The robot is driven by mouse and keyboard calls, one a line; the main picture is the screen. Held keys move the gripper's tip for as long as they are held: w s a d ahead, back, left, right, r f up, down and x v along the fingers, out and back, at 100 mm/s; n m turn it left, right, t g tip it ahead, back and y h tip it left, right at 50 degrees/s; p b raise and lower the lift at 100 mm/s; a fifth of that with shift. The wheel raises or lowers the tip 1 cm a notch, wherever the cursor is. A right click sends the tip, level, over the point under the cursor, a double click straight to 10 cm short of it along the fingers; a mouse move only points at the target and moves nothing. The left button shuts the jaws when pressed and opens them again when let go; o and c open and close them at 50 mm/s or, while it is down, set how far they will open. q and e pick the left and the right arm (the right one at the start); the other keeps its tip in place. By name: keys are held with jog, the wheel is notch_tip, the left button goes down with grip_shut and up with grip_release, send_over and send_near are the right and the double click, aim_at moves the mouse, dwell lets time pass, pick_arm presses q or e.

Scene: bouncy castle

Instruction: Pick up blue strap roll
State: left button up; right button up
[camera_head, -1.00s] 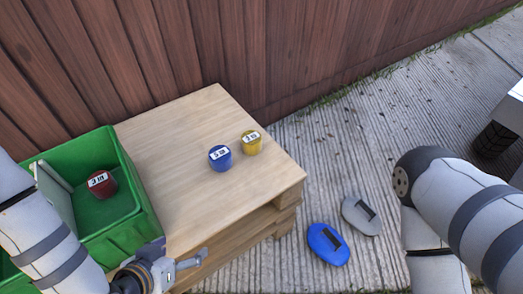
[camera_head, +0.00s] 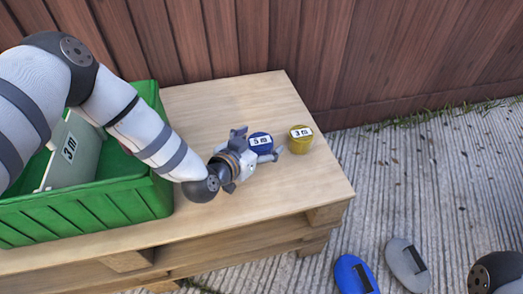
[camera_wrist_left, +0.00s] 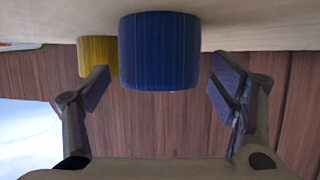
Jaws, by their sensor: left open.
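The blue strap roll (camera_head: 261,139) stands upright on the wooden pallet table, its white "5 m" label facing up. It also shows large in the left wrist view (camera_wrist_left: 160,52), ahead of and between the spread fingers. My left gripper (camera_head: 258,147) is open and low over the table, its fingers at either side of the blue roll. I cannot tell whether they touch it. The yellow strap roll (camera_head: 300,139), labelled "3 m", stands just right of the blue one, close to a fingertip. It also shows in the left wrist view (camera_wrist_left: 97,55). My right gripper is out of view.
A green crate (camera_head: 90,212) with a divider labelled "3 m" (camera_head: 68,155) stands on the left of the table (camera_head: 215,215). A blue object (camera_head: 353,275) and a grey object (camera_head: 407,264) lie on the ground at right. A wooden fence (camera_head: 330,60) runs behind.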

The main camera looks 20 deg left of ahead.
pick_arm(q)
jog(key=shift+w+f, duration=0.2)
jog(key=shift+w, duration=0.15)
jog(key=shift+r, duration=0.15)
jog(key=c, duration=1.4)
